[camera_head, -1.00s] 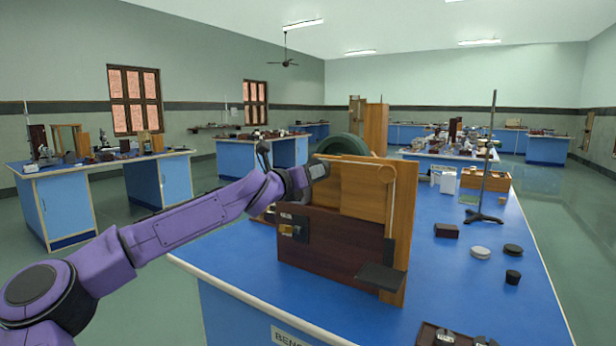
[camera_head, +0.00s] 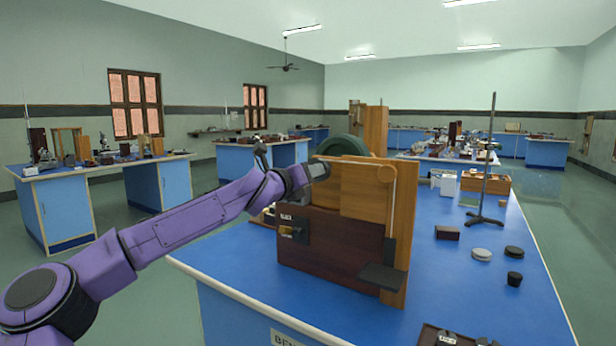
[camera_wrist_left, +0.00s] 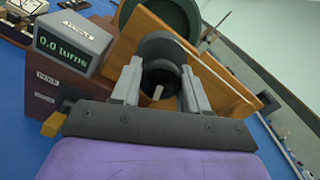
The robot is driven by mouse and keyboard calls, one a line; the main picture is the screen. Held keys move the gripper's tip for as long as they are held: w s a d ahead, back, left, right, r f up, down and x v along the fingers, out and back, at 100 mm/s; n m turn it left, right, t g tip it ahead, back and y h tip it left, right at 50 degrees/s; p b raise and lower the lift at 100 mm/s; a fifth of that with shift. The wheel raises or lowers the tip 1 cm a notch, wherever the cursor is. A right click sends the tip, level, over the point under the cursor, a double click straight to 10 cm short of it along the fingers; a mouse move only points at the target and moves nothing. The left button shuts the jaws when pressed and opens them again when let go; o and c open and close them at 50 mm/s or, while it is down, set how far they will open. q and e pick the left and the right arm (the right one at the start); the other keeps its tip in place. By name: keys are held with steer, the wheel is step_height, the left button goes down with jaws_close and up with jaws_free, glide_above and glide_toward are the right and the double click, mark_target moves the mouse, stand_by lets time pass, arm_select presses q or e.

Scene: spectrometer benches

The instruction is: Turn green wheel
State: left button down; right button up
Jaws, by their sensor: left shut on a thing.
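The green wheel (camera_head: 345,146) stands upright behind the wooden apparatus (camera_head: 335,250); its lower part is hidden. In the left wrist view it shows as a dark green rim (camera_wrist_left: 205,14) at the top. My left gripper (camera_head: 316,170) is at the upper left of the apparatus, in front of the wheel. In the left wrist view my left gripper (camera_wrist_left: 161,78) has its fingers on both sides of a dark round knob (camera_wrist_left: 158,48) and is shut on it. How the knob joins the wheel is hidden. A grey display (camera_wrist_left: 68,42) reads 0.0 turns. My right gripper is not in view.
The apparatus stands on a blue bench (camera_head: 445,285). A retort stand (camera_head: 485,190), a dark block (camera_head: 447,233) and small round discs (camera_head: 481,254) are on the right. Bare blue top lies between apparatus and discs.

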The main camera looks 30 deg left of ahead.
arm_select(q)
steer(key=shift+w+d+f+n+b, duration=0.15)
steer(key=shift+f+n+b, duration=0.4)
steer(key=shift+n+b, duration=0.25)
stand_by(1.4)
steer(key=c, duration=1)
jaws_free()
steer(key=o, duration=0.4)
steer(key=shift+r, duration=0.1)
steer(key=shift+c, duration=0.2)
steer(key=shift+r, duration=0.1)
steer(key=shift+r, duration=0.1)
steer(key=s+b, duration=0.2)
steer(key=s, duration=0.8)
steer(key=shift+s+a, duration=0.25)
steer(key=shift+s, duration=0.05)
